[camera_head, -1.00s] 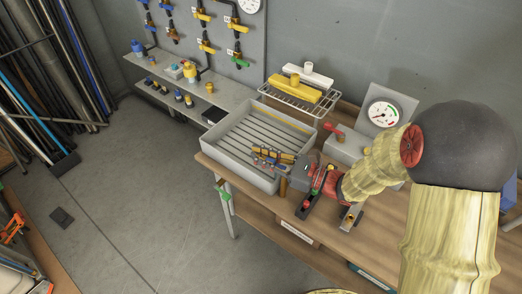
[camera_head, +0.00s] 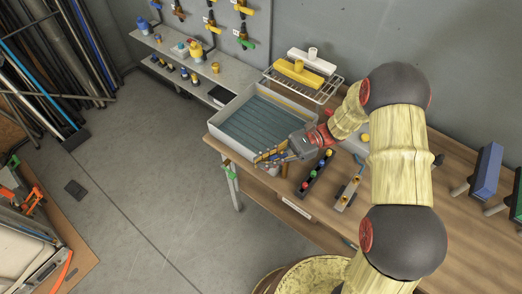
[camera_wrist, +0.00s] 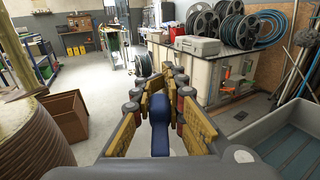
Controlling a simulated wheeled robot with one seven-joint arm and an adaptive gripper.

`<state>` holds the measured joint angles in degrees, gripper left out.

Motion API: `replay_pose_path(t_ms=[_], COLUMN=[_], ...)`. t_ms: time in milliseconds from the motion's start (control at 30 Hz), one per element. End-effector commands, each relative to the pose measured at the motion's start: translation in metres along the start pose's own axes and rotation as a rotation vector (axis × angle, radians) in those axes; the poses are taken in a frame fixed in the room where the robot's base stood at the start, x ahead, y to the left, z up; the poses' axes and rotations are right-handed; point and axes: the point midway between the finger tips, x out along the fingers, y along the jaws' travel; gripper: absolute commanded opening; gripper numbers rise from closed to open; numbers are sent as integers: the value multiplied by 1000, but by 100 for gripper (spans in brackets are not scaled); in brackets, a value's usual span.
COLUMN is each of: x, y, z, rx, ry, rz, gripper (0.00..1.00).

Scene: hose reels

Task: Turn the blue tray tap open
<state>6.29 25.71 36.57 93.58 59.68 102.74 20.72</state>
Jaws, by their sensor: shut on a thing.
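My gripper (camera_head: 270,158) is at the front right corner of the grey tray (camera_head: 226,140) on the workbench. In the wrist view my gripper (camera_wrist: 172,92) has its yellow-padded fingers closed around a blue tap handle (camera_wrist: 160,137). The handle stands between the two fingers, and the fingers hide most of the tap's body. In the head view the gripper covers the tap. The tray floor looks blue-grey. The tray also shows at the right of the wrist view (camera_wrist: 252,137). A green tap (camera_head: 231,173) is below the bench edge, left of my gripper.
A black rack with coloured knobs (camera_head: 316,175) lies just right of my gripper. A wire rack with yellow and white bars (camera_head: 298,74) stands behind the tray. A shelf with small bottles (camera_head: 180,66) is at the back left.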

Motion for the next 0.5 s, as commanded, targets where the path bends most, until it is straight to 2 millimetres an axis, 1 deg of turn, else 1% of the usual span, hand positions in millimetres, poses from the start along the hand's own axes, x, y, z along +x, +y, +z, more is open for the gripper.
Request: replay_pose_path(t_ms=[200,500], x=[-1,-4], y=[14,25], z=[1,0], rx=[1,0], ry=[0,0], rz=[164,301], gripper=[0,0])
